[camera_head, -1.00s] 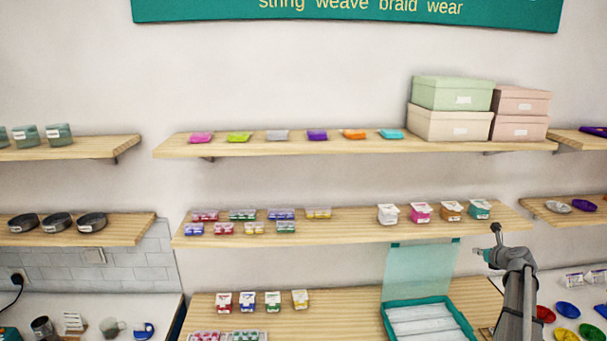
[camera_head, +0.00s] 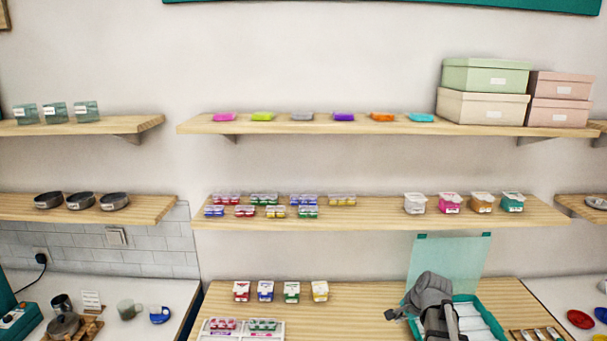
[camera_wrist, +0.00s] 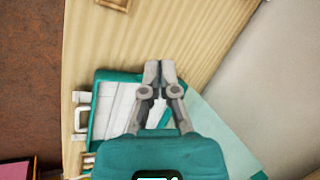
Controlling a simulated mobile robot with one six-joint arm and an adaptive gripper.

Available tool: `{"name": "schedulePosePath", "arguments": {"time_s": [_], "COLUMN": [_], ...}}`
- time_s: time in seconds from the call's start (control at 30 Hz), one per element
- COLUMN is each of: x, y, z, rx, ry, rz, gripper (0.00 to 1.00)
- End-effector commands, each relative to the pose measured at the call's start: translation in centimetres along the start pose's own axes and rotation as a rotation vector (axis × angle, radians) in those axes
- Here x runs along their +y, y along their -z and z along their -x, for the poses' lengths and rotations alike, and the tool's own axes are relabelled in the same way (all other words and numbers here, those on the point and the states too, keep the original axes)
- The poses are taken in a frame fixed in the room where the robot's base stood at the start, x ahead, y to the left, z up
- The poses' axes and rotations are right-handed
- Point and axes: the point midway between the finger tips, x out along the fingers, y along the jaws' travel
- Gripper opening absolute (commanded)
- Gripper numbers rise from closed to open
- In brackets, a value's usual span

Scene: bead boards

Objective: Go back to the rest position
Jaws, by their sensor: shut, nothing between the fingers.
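My gripper (camera_wrist: 159,68) is shut and empty in the wrist view, its fingertips together above the wooden counter. It hangs over the teal-rimmed case (camera_wrist: 98,132) with white compartments and hides part of it. In the head view my arm stands in front of the same open case (camera_head: 487,325) and covers its left part. The case's clear lid (camera_head: 462,255) stands up behind it. The fingers are hard to make out in the head view.
Above the counter (camera_head: 365,300) are a middle shelf (camera_head: 370,216) with small bead boxes and a top shelf (camera_head: 300,126) with coloured packets and storage boxes (camera_head: 484,76). Small boxes and a white tray (camera_head: 205,328) stand on the counter's left. Its middle is clear.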

Motion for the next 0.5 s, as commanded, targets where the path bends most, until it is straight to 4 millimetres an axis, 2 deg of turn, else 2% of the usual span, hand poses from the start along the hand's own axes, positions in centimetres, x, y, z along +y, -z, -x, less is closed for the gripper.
{"name": "schedulePosePath", "arguments": {"time_s": [0.03,0.2,0.4,0.5], "x": [1.2,4.1,7.6,8.9], "y": [-2.4,-8.0,-13.2,-14.9], "z": [-1.0,-2.6,-3.6,-3.7], "rx": [-0.01,-0.051,-0.12,-0.151], "ry": [-0.04,-0.178,-0.323,-0.374], "rz": [0.099,0.433,0.788,0.916], "gripper": [0.0,0.0,0.0,0.0]}}
